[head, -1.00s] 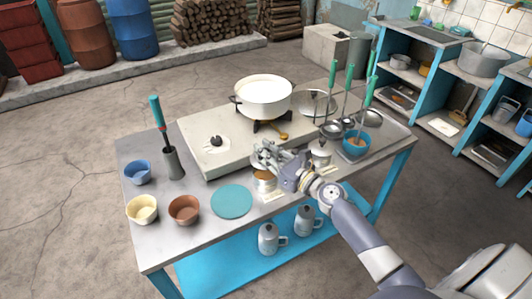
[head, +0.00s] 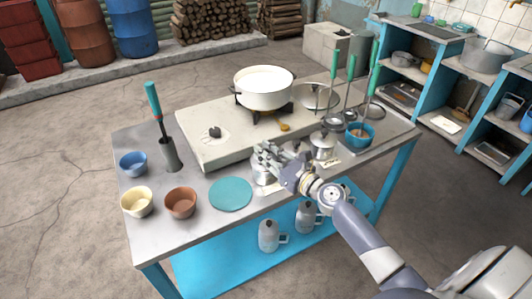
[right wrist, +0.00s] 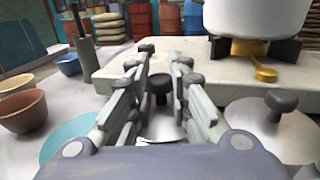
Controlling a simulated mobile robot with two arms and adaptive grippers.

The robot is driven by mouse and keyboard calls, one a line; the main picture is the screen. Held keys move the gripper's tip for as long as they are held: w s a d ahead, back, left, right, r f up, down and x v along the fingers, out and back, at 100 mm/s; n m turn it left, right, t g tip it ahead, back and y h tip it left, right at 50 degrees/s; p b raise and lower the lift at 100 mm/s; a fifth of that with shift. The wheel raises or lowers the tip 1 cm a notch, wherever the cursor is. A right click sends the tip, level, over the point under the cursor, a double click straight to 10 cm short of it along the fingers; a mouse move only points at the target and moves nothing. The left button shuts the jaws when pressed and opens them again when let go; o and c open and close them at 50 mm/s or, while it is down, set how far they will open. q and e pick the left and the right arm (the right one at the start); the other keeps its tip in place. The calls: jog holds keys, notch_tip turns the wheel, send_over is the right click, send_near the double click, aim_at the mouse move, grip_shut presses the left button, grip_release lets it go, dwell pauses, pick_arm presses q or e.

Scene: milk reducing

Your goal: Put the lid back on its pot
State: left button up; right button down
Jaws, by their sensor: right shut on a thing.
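My right gripper (head: 266,152) is over a small metal pot (head: 262,174) near the table's front edge. Its fingers show on both sides of a dark knob (right wrist: 160,88) in the right wrist view, and it is shut on the lid's knob. The silver lid (right wrist: 163,128) is below the knob, between the fingers. In the head view the lid appears down at the pot's rim, but the gripper hides much of it, so I cannot tell if it sits flush. My left gripper is not in view.
A similar lidded pot (head: 323,143) stands to the right; its lid (right wrist: 290,130) shows in the right wrist view. Behind is a stove slab (head: 205,150) with a large white pot (head: 264,95). A teal disc (head: 230,195) and bowls (head: 181,203) lie left.

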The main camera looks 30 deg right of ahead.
jog(key=shift+f+b, duration=0.45)
jog(key=shift+f, duration=0.1)
jog(key=c, duration=1.4)
grip_release()
jog(key=shift+r, duration=0.15)
jog(key=shift+r, duration=4.9)
jog(key=shift+s, duration=0.1)
jog(key=v, duration=0.6)
jog(key=shift+p, duration=0.4)
